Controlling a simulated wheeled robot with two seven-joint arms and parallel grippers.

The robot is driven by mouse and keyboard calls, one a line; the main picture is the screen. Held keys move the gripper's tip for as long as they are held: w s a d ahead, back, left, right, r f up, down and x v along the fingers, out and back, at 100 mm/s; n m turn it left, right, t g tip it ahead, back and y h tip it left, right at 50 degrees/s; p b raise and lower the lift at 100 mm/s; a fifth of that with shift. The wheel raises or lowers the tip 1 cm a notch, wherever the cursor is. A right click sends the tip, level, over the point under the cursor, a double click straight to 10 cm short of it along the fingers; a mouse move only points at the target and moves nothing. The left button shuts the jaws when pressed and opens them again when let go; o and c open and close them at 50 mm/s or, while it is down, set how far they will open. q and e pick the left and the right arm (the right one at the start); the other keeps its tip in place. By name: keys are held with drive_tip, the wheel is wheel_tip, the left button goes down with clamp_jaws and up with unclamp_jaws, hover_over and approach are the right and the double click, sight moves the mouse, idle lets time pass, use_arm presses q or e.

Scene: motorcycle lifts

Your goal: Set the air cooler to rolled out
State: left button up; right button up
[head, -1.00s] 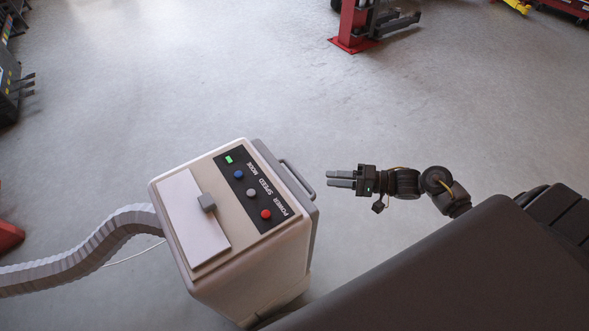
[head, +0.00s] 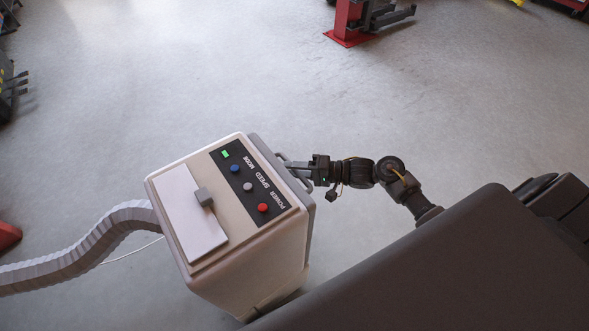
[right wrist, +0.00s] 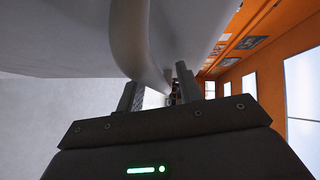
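In the right wrist view, the curved handle bar (right wrist: 128,45) runs between the two spread fingers of my right gripper (right wrist: 157,90). I cannot tell whether a finger touches the bar. My left gripper is not in view.
A grey corrugated hose (head: 75,255) and a thin cable (head: 132,250) run left from the cooler. A red lift post (head: 347,22) stands at the back. The floor behind the cooler is clear.

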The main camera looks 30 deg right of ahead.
drive_tip(key=shift+c, duration=0.5)
clamp_jaws()
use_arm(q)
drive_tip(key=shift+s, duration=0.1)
